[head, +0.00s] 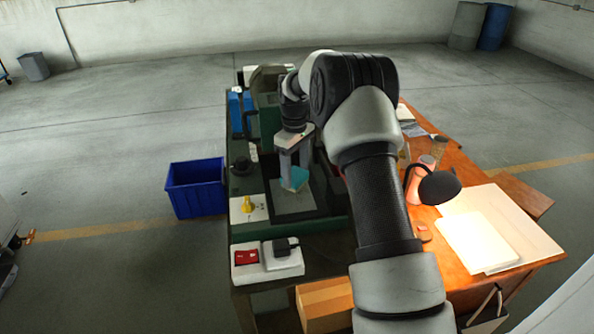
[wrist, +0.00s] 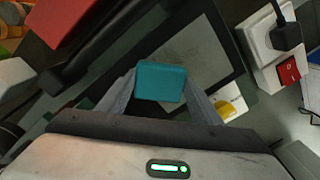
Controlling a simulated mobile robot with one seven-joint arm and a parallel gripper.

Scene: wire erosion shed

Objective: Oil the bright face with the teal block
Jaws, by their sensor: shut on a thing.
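My gripper (head: 294,181) is shut on the teal block (head: 297,176), which also shows between the fingers in the wrist view (wrist: 161,82). The gripper points down over the bright face (head: 296,201), a pale grey square plate framed by the dark green machine. In the wrist view the bright face (wrist: 205,62) lies beyond the block, partly hidden by it. I cannot tell whether the block touches the plate or hangs just above it.
A yellow knob (head: 247,205) stands on a white plate left of the face. A white box with a red switch (head: 246,257) and a plug is nearer. A wooden bench (head: 478,178) with a lamp (head: 438,188) and papers lies right. A blue bin (head: 195,187) stands on the floor.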

